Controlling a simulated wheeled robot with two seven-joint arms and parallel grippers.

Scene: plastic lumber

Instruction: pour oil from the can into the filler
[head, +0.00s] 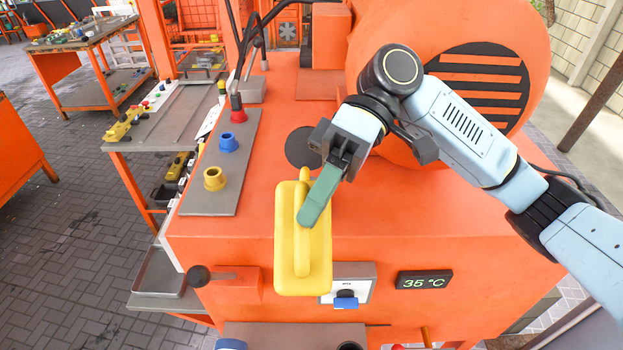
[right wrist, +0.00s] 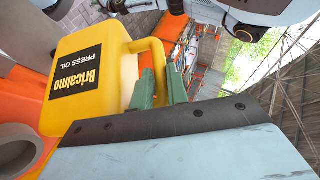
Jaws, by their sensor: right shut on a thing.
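The yellow oil can (head: 288,255) is held above the front edge of the orange machine. My right gripper (head: 318,205) is shut on its handle, with a green finger against it. In the right wrist view the can (right wrist: 75,112) carries a label reading "Bricalmo PRESS OIL", and the green fingers (right wrist: 160,88) are at its handle. The can's spout cannot be made out. On a grey plate left of the can stand a yellow ring-shaped filler (head: 214,178), a blue one (head: 228,142) and a red one (head: 238,115). Which is the task's filler cannot be told. My left gripper is not in view.
The orange machine top (head: 400,200) is mostly clear. A round grille housing (head: 480,85) stands behind my right arm. A 35 °C display (head: 425,280) and a lever (head: 205,275) are on the front. A workbench (head: 165,105) with parts is at left.

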